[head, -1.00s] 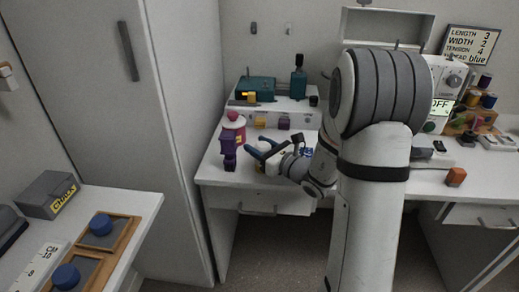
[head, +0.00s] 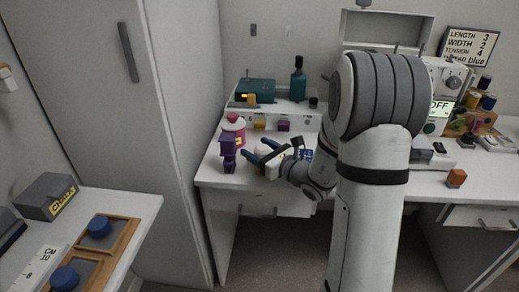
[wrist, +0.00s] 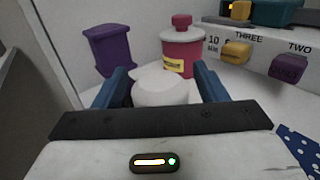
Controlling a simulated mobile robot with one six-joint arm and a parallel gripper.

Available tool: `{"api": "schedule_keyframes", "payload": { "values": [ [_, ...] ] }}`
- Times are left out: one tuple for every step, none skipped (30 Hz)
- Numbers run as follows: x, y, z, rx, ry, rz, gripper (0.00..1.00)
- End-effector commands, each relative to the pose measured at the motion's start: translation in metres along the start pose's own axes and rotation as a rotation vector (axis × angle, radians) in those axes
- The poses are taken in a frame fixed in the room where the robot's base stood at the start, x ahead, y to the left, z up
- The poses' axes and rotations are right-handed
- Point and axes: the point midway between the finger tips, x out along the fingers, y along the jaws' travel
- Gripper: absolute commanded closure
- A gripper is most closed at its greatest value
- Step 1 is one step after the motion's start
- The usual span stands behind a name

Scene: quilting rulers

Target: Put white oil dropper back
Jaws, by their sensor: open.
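A white rounded object (wrist: 162,88), which looks like the white oil dropper, stands between the blue fingers of my gripper (wrist: 163,90) in the wrist view. Its lower part is hidden by the gripper body. In the head view my gripper (head: 262,152) is low over the left part of the white table, with a pale patch of the dropper (head: 262,168) by the fingers. The fingers are apart and open around the dropper.
A purple container (wrist: 108,48) and a pink-red lidded jar (wrist: 182,52) stand close beyond the fingers. Behind is a white shelf (head: 282,118) with yellow and purple blocks below and a teal bottle (head: 298,80) on top. A tall cabinet (head: 150,130) bounds the left.

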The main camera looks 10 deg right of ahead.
Motion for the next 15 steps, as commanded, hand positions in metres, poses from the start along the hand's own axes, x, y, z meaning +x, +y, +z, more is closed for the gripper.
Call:
{"api": "schedule_keyframes", "payload": {
  "values": [
    [0.0,0.0,0.0,0.0,0.0,0.0,0.34],
    [0.0,0.0,0.0,0.0,0.0,0.0,0.34],
    [0.0,0.0,0.001,0.0,0.0,0.0,0.34],
    [0.0,0.0,0.001,0.0,0.0,0.0,0.34],
    [0.0,0.0,0.001,0.0,0.0,0.0,0.34],
    [0.0,0.0,0.001,0.0,0.0,0.0,0.34],
    [-0.01,-0.001,0.001,0.001,0.0,-0.004,0.34],
    [-0.018,-0.002,0.001,0.002,0.001,-0.006,0.34],
    [-0.027,-0.002,0.001,0.002,0.001,-0.005,0.34],
    [-0.033,-0.001,0.004,0.002,0.0,-0.005,0.34],
    [-0.039,-0.001,0.006,0.001,0.0,-0.005,0.34],
    [-0.046,0.0,0.007,0.001,0.0,-0.004,0.34],
    [-0.051,0.0,0.008,0.001,0.0,-0.004,0.34],
    [-0.056,0.001,0.009,0.001,0.0,-0.003,0.34],
    [-0.061,0.001,0.007,0.001,0.0,-0.003,0.34]
  ]
}}
